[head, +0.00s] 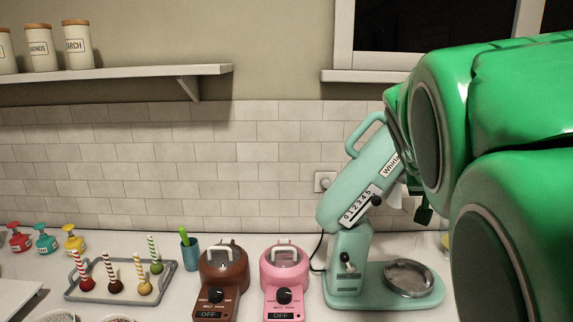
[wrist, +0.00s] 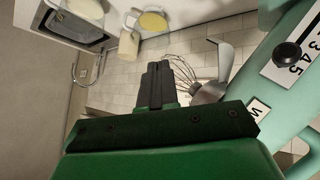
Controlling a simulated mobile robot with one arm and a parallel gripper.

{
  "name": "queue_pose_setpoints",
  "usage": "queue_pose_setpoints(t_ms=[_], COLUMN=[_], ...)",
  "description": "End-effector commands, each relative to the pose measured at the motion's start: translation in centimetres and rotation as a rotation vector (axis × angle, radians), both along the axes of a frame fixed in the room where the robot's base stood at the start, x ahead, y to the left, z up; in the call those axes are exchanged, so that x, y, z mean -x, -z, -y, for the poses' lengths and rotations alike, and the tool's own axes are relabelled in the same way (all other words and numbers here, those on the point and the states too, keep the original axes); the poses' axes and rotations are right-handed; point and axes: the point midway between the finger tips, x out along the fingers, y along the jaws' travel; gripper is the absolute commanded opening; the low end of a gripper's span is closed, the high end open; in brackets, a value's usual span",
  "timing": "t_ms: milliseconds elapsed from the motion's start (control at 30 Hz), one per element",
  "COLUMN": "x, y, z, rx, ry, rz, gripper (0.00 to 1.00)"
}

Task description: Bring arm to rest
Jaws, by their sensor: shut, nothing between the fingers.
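My gripper (wrist: 158,75) is shut and empty in the wrist view, its dark fingers together in mid-air. In the head view my green arm fills the right side and hides much of what lies behind it; only a small dark part of the gripper seems to show at its lower left edge. The mint stand mixer (head: 348,262) stands just left of the arm with its head tilted up. Its head is also close on the right of the wrist view (wrist: 298,100), with a metal attachment (wrist: 212,92) and a wire whisk (wrist: 184,68) near my fingers.
A metal bowl (head: 408,278) sits on the mixer base. Left of it stand a pink melting pot (head: 284,292), a brown one (head: 221,294), a blue cup (head: 190,256) and a grey tray (head: 82,298) with cake pops. A shelf (head: 130,72) holds canisters. The tiled wall lies behind.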

Motion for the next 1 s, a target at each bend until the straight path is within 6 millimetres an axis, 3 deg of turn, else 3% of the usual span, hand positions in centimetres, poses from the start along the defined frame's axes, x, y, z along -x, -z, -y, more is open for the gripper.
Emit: queue_pose_setpoints(t_ms=[200, 433, 767, 1000], x=[0.8, 1.9, 6.3, 11.2], y=[2.4, 4.7, 9.0, 12.5], z=[3.0, 3.9, 1.0, -2.8], rx=[-0.042, -0.084, -0.152, -0.207], ry=[0.022, 0.02, -0.012, -0.063], rz=[0.045, 0.062, -0.06, -0.222], gripper=[0.0, 0.0, 0.0, 0.0])
